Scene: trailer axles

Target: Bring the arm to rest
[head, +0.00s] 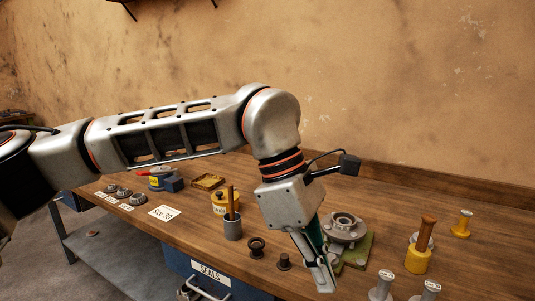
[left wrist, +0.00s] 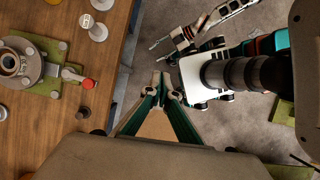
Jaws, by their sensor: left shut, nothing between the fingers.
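My left gripper (head: 322,282) hangs from my left arm, fingers pointing down, near the front edge of the wooden workbench (head: 400,200) in the head view. In the left wrist view its green-sided fingers (left wrist: 160,78) come together at the tips with nothing held. There they show against the grey floor, just beside the bench edge. What seems to be my right arm (left wrist: 205,35) shows at the top of the left wrist view. Its finger state is too small to tell. The right gripper does not show in the head view.
A hub on a green plate (head: 343,228) stands close behind the left gripper. Dark bushings (head: 256,248), a grey cup (head: 232,228) and a yellow pot (head: 222,203) lie left of it. A yellow-based post (head: 419,258) and pale pegs (head: 382,287) stand right. A blue SEALS bin (head: 209,275) is below.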

